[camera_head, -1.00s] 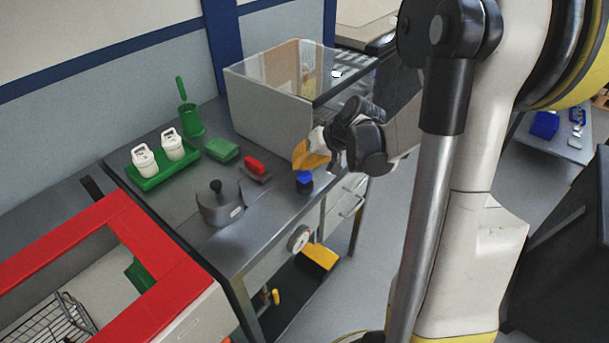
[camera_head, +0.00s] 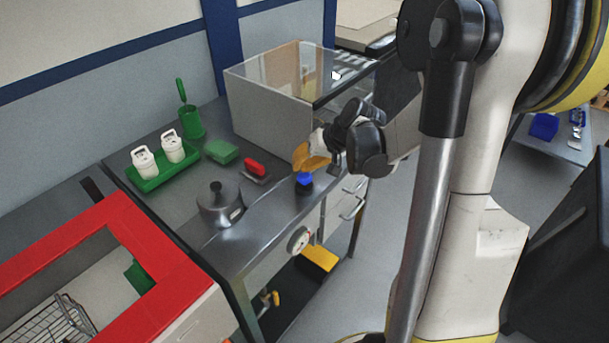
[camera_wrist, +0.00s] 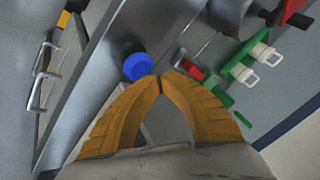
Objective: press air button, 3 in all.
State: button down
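In the wrist view the round blue cap (camera_wrist: 137,66) lies just left of my fingertips (camera_wrist: 159,75). The orange fingers meet at their tips with nothing between them, so my gripper is shut and empty. Whether the fingers touch the cap cannot be told.
A red-handled tool (camera_head: 255,170), a green block (camera_head: 221,151), a grey pot (camera_head: 219,207) and a green tray (camera_head: 161,178) with two white containers share the bench. A clear-walled box (camera_head: 262,115) stands behind my gripper. A red-framed bin (camera_head: 172,266) is at the left.

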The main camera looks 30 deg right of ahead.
aim_at(300, 174)
jog(key=shift+f, duration=0.1)
jog(key=shift+f+b, duration=0.35)
jog(key=shift+b, duration=0.05)
jog(key=shift+f+b, duration=0.7)
jog(key=shift+f, duration=0.1)
dwell(0.8)
jog(key=shift+r, duration=0.1)
jog(key=shift+r+p, duration=0.95)
jog(key=shift+r, duration=0.2)
jog(key=shift+r, duration=0.1)
notch_tip(300, 174, up, 5)
jog(key=p, duration=0.4)
jog(key=shift+a, duration=0.1)
dwell(1.5)
